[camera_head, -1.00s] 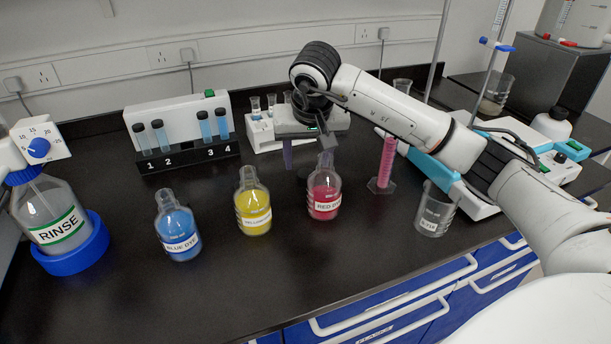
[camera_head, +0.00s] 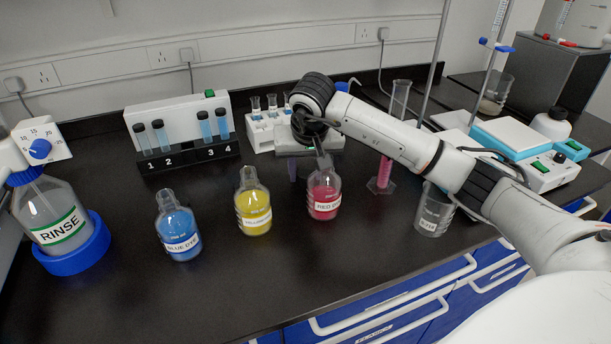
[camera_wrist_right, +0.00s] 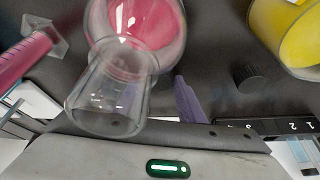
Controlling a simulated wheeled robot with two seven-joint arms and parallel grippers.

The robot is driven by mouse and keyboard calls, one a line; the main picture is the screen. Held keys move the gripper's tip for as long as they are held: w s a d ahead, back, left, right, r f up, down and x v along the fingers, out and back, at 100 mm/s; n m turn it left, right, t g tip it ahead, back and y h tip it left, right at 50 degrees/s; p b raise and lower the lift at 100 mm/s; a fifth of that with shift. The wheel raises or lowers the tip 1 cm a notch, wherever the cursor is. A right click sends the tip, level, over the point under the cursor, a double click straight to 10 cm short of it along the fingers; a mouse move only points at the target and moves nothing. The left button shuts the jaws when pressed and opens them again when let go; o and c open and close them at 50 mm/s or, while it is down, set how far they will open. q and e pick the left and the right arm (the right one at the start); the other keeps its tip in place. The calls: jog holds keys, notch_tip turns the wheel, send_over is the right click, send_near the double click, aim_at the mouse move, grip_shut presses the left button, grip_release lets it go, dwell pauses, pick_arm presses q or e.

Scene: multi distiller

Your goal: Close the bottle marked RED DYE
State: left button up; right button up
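The RED DYE bottle (camera_head: 323,200) stands upright on the black bench, a clear flask with red liquid and a white label. Its clear, uncapped neck is large in the right wrist view (camera_wrist_right: 105,98). A small black ribbed cap (camera_wrist_right: 250,78) lies on the bench in the right wrist view; in the head view I cannot make it out. My right gripper (camera_head: 306,165) is just behind the bottle's neck, with its fingers apart and no object seen between them. One purple finger (camera_wrist_right: 188,100) shows beside the neck in the wrist view. My left gripper is not in view.
YELLOW (camera_head: 254,208) and BLUE DYE (camera_head: 178,230) bottles stand to the left. A pink-filled cylinder (camera_head: 384,172) and a beaker (camera_head: 434,212) stand to the right. The tube rack (camera_head: 190,153) is behind. The front of the bench (camera_head: 220,290) is clear.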

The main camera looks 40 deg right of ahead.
aim_at(306, 175)
jog(key=c, duration=0.6)
notch_tip(306, 175, up, 10)
dwell(0.4)
